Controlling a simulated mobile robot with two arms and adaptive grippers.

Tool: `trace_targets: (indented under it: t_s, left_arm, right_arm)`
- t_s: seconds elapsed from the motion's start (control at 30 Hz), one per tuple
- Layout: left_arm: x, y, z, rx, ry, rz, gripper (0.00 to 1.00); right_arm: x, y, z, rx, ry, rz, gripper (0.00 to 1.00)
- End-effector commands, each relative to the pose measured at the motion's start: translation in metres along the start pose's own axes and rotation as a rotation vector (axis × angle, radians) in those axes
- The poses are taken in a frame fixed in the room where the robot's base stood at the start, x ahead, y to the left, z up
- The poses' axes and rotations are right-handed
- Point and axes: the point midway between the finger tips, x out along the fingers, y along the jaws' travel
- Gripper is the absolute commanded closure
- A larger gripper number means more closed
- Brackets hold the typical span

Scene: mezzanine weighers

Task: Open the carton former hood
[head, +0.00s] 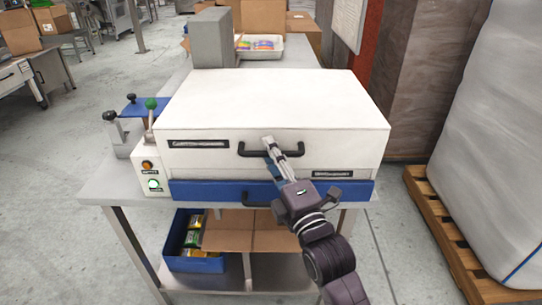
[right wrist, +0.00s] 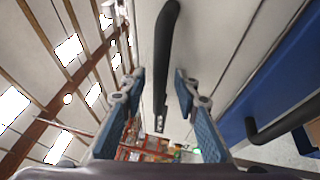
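The carton former hood (head: 270,95) is a wide white cover on the bench and looks closed, lying flat above a blue lower part (head: 220,190). Its black bar handle (head: 250,152) is on the front face, and it also shows in the right wrist view (right wrist: 163,50). My left gripper is not in view.
A second black handle (head: 258,204) is on the blue part below. A control box (head: 151,174) with orange and green buttons stands left. A grey block (head: 211,38) and a white tray (head: 260,48) are behind. A wrapped load on a wooden pallet (head: 445,235) stands right.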

Motion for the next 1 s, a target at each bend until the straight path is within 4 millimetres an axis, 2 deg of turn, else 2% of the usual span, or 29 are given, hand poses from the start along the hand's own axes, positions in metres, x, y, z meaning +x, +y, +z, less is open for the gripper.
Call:
trace_targets:
  t_s: [0.23,0.5,1.0]
  left_arm:
    - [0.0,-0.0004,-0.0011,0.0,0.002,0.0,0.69]
    - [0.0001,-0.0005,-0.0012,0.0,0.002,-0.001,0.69]
    - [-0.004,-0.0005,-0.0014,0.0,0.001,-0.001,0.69]
  right_arm:
    - [0.0008,-0.0002,0.0002,0.0,0.0,-0.001,0.71]
    - [0.0006,-0.0003,0.0002,0.0,0.0,-0.001,1.0]
    - [0.0017,0.0033,0.0007,0.001,0.0,-0.005,1.0]
